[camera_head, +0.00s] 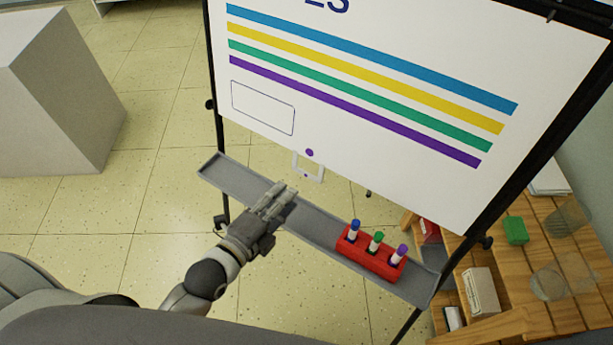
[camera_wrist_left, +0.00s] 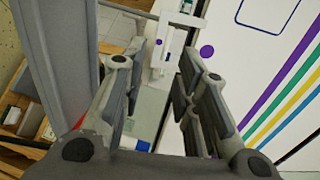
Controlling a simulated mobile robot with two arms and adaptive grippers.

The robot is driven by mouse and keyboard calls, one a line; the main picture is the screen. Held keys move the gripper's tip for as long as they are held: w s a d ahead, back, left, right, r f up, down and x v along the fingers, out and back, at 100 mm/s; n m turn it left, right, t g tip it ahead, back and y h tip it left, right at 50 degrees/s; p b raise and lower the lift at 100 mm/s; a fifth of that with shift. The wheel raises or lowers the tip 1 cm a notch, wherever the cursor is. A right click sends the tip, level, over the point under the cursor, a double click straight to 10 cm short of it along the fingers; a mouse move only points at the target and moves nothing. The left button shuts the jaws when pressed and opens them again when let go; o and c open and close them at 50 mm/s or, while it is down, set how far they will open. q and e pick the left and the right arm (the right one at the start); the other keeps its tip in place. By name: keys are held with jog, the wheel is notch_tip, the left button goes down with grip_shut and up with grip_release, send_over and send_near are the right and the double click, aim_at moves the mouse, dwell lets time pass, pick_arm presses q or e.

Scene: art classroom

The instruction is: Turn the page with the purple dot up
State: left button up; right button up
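The page (camera_head: 400,150) is a large white sheet on a black-framed stand, with blue, yellow, green and purple stripes. A purple dot (camera_head: 309,152) sits at its lower edge, just above a small white tab with a square opening (camera_head: 318,176). The dot (camera_wrist_left: 207,51) and the tab (camera_wrist_left: 165,48) also show in the left wrist view, beyond the fingers. My left gripper (camera_head: 286,190) is over the grey tray, just below and left of the tab, apart from it. In the left wrist view its fingers (camera_wrist_left: 155,92) are spread with nothing between them. My right gripper is out of view.
The grey tray (camera_head: 225,178) runs below the page. A red holder (camera_head: 368,262) with blue, green and purple markers stands toward its right end. A wooden table (camera_head: 500,262) with assorted items is at right, a grey block (camera_head: 60,100) at left.

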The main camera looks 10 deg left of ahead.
aim_at(307, 174)
pick_arm(q)
jog(key=shift+b+x, duration=0.5)
jog(key=shift+x, duration=4.65)
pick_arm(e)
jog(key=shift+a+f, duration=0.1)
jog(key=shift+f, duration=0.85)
pick_arm(q)
jog(key=shift+f, duration=0.1)
jog(key=shift+c, duration=0.4)
grip_shut()
